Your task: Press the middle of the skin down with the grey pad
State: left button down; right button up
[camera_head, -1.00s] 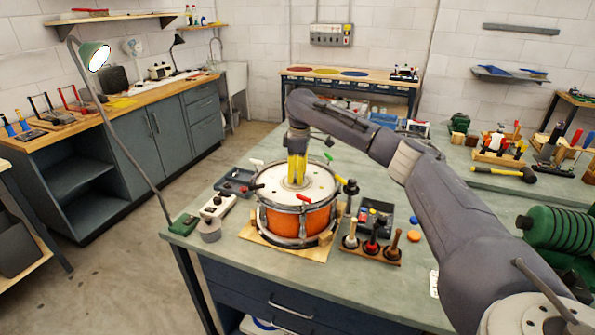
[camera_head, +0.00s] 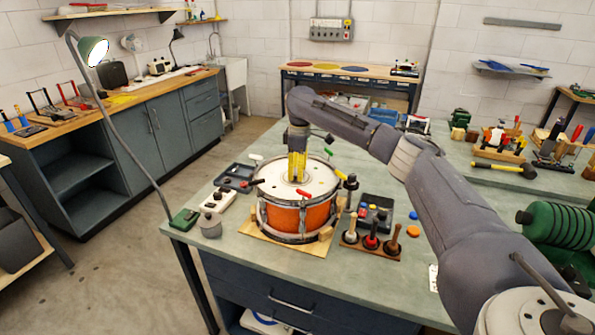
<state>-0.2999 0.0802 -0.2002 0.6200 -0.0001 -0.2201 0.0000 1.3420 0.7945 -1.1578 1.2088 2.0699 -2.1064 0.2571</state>
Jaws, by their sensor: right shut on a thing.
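The drum (camera_head: 287,219) has an orange shell and metal hoops, with a pale skin (camera_head: 322,182) on top. It sits on a wooden board (camera_head: 257,238) on the bench. My right gripper (camera_head: 297,178) points straight down over the middle of the skin, its yellow fingers shut. The grey pad is small and mostly hidden at the fingertips, at or very near the skin; I cannot tell if it touches. Handles stand around the rim: red (camera_head: 304,193), green (camera_head: 328,152), yellow (camera_head: 340,174), white (camera_head: 256,157) and dark (camera_head: 257,183). My left gripper is not in view.
A small rack of knobbed tools (camera_head: 371,243) and a dark tray (camera_head: 376,208) stand right of the drum. A white strip (camera_head: 218,202), grey weight (camera_head: 211,225) and dark tray (camera_head: 233,177) stand left. A lamp (camera_head: 125,125) rises at the bench's left corner.

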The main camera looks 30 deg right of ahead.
jog(key=shift+f, duration=0.6)
dwell(1.0)
jog(key=shift+r, duration=0.1)
jog(key=shift+r, duration=3.05)
